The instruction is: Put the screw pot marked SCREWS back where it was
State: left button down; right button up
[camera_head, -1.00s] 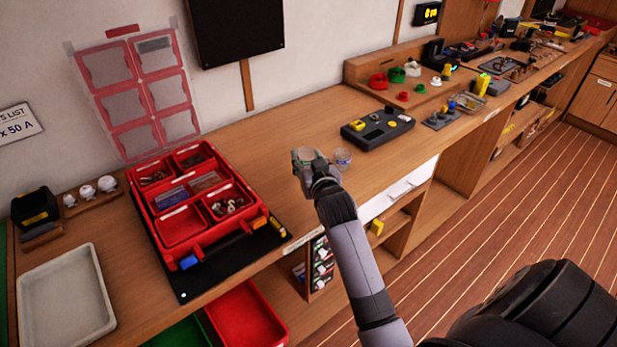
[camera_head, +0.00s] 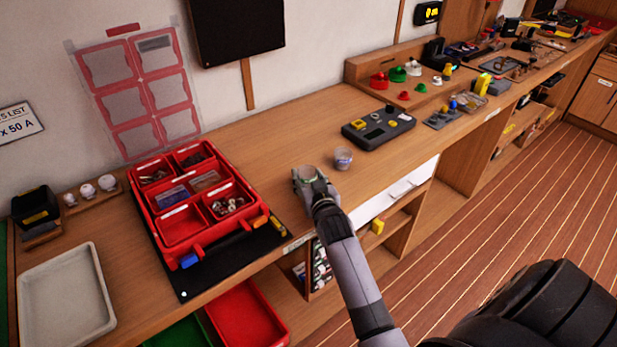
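A small clear pot with a blue-marked label (camera_head: 343,158) stands upright on the wooden bench; its lettering is too small to read. My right gripper (camera_head: 308,176) is just left of it, over the bench near the front edge. Its fingers are around a second small clear, greenish-rimmed pot (camera_head: 304,173), which they partly hide. I cannot read any label on that one, nor tell whether it touches the bench. My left gripper is out of view.
A dark grey device (camera_head: 378,128) sits behind the standing pot. A pale tray (camera_head: 62,300) is at far left. The bench behind the gripper is clear.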

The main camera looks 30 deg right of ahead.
jog(key=o, duration=0.4)
jog(key=shift+c, duration=0.2)
jog(key=shift+r, duration=0.3)
jog(key=shift+s+a+f, duration=0.1)
jog(key=shift+s+a, duration=0.05)
jog(key=shift+s, duration=0.2)
jog(key=b+v, duration=0.1)
jog(key=v, duration=1)
jog(key=shift+s, duration=0.15)
